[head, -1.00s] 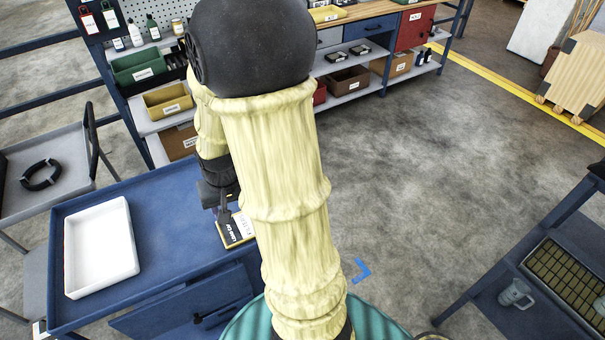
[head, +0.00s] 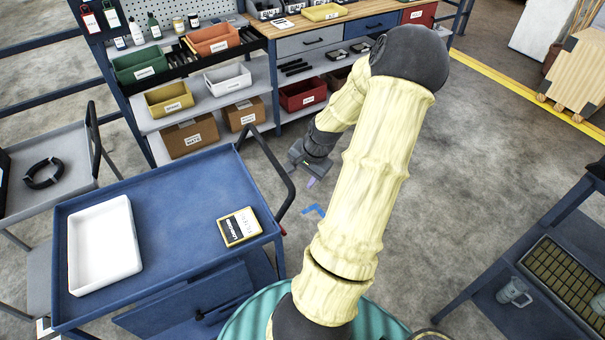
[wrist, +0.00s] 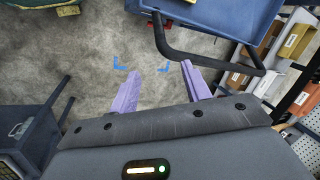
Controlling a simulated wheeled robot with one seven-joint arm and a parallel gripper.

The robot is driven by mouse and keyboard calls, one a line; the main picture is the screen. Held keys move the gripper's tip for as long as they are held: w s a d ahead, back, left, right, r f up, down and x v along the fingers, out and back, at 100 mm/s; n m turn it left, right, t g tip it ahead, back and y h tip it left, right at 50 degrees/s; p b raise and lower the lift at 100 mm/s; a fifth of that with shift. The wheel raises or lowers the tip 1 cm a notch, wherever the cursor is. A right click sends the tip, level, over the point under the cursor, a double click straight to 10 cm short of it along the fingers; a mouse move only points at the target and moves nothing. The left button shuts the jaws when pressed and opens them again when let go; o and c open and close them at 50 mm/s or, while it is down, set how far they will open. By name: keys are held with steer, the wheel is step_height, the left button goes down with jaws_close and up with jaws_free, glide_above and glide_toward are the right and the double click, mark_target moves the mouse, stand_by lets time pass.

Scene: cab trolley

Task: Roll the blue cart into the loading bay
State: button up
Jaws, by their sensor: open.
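The blue cart (head: 180,190) stands at the left in the head view, with a black push handle (head: 287,170) on its right end. It bears a white tray (head: 100,245) and a small yellow-edged labelled box (head: 239,227). My gripper (head: 311,182) is beside the handle, to its right, open and empty. In the wrist view its two lilac fingers (wrist: 162,72) are apart; the handle (wrist: 205,62) lies close to the right finger, and I cannot tell if they touch. Blue corner marks on the floor (head: 313,210) also show in the wrist view (wrist: 121,64); the arm hides part of that floor.
A grey trolley (head: 60,155) with a black coil stands left of the cart. A workbench with shelves and bins (head: 200,90) runs along the back. A dark blue table (head: 530,255) stands at the right. The floor (head: 460,140) between is clear.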

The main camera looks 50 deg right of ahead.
mark_target(290, 198)
steer(key=shift+w+f, duration=0.1)
steer(key=shift+f, duration=0.1)
steer(key=p+x, duration=0.3)
steer(key=x, duration=1.4)
steer(key=shift+f, duration=0.1)
jaws_close()
stand_by(0.7)
stand_by(0.6)
